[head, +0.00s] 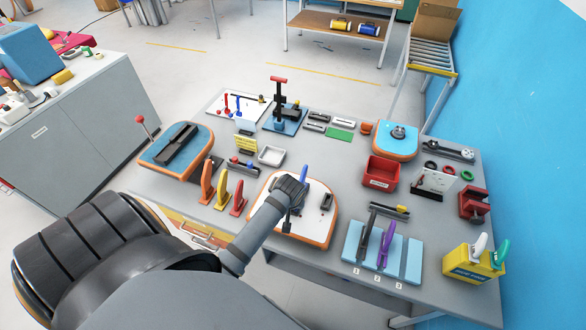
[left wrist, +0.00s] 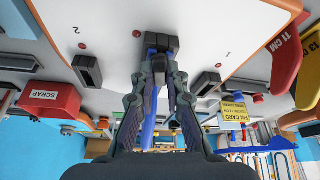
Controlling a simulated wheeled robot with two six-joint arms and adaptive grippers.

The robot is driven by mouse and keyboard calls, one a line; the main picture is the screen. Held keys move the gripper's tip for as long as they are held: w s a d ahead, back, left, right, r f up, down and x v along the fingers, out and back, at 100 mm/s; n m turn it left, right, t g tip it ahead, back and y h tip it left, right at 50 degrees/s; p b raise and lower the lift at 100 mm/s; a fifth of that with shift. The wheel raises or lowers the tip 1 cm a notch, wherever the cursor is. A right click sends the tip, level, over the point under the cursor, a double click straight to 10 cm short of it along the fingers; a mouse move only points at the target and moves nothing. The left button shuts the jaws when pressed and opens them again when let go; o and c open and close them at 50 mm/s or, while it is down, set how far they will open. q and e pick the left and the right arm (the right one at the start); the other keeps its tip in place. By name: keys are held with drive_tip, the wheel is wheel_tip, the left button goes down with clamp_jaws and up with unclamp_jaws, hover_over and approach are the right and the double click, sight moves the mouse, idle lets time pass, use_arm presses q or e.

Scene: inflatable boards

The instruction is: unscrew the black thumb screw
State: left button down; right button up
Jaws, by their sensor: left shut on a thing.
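A white board with an orange rim (head: 312,236) lies at the table's front middle. My left gripper (head: 290,190) reaches down over it and hides much of its left half. In the left wrist view my left gripper (left wrist: 161,75) has its fingertips closed on a small dark part, which I take for the black thumb screw; its outline is mostly hidden by the fingers. A black block (left wrist: 160,42) sits just beyond the fingertips on the board. A blue upright part (head: 304,173) stands close beside the gripper. My right gripper is not in view.
Black blocks (left wrist: 88,72) (left wrist: 205,85) stand on the board on either side. A red scrap bin (head: 381,172) is behind right. Orange, yellow and red angled pieces (head: 221,189) stand left. A blue tool mat (head: 350,240) lies front right.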

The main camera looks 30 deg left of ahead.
use_arm(q)
drive_tip(key=shift+s+f, duration=0.15)
drive_tip(key=shift+f, duration=0.05)
drive_tip(key=shift+d+r+n+p, duration=0.15)
drive_tip(key=shift+n+p, duration=0.45)
drive_tip(key=shift+n+g+y, duration=0.3)
drive_tip(key=shift+n+y, duration=0.1)
drive_tip(key=shift+n, duration=0.7)
drive_tip(key=n+g+y, duration=0.1)
drive_tip(key=n, duration=0.2)
drive_tip(key=shift+d, duration=0.1)
drive_tip(key=shift+f, duration=0.2)
drive_tip(key=n, duration=0.2)
drive_tip(key=n+g, duration=0.1)
drive_tip(key=shift+w+n+g+y, duration=0.2)
drive_tip(key=shift+n+g+y, duration=0.1)
drive_tip(key=shift+n, duration=0.1)
